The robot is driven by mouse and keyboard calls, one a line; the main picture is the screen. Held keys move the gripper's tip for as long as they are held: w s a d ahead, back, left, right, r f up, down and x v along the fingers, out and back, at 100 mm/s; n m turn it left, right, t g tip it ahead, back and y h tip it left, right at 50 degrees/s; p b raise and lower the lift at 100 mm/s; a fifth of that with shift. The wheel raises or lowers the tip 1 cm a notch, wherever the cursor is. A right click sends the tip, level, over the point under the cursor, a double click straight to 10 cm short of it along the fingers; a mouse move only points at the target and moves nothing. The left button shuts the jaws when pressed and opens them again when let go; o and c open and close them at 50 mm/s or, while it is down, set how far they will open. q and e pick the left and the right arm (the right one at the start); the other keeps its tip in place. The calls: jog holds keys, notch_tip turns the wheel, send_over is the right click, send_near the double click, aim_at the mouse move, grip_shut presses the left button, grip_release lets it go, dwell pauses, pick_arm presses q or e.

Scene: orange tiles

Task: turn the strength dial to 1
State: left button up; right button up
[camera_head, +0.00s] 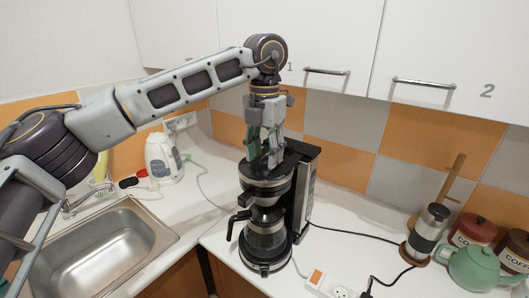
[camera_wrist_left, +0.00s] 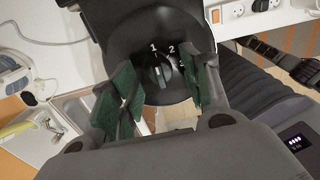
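The black coffee maker (camera_head: 268,183) stands on the white counter, with its carafe (camera_head: 265,232) in place. Its strength dial (camera_wrist_left: 160,75) shows in the wrist view, a dark knob below the white marks 1 and 2. I cannot tell for sure which mark it points to. In the head view the dial is hidden. My left gripper (camera_head: 263,158) points down at the top of the coffee maker. In the wrist view its green-padded fingers (camera_wrist_left: 162,92) are spread apart, one on each side of the dial, with nothing visibly gripped.
A sink (camera_head: 110,250) and a white kettle (camera_head: 163,158) are to the left. Cabinets (camera_head: 330,35) hang above.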

pick_arm(q)
notch_tip(320, 180, up, 12)
pick_arm(e)
jog(key=shift+a, duration=0.2)
dwell(0.9)
pick_arm(q)
notch_tip(320, 180, up, 9)
jog(key=p, duration=0.9)
send_over(264, 156)
jog(key=shift+w, duration=0.1)
pick_arm(e)
notch_tip(264, 156, up, 9)
pick_arm(q)
jog(key=shift+r+p, duration=0.55)
jog(key=shift+p, duration=0.05)
pick_arm(e)
jog(key=shift+a+r, duration=0.1)
jog(key=shift+r, duration=0.45)
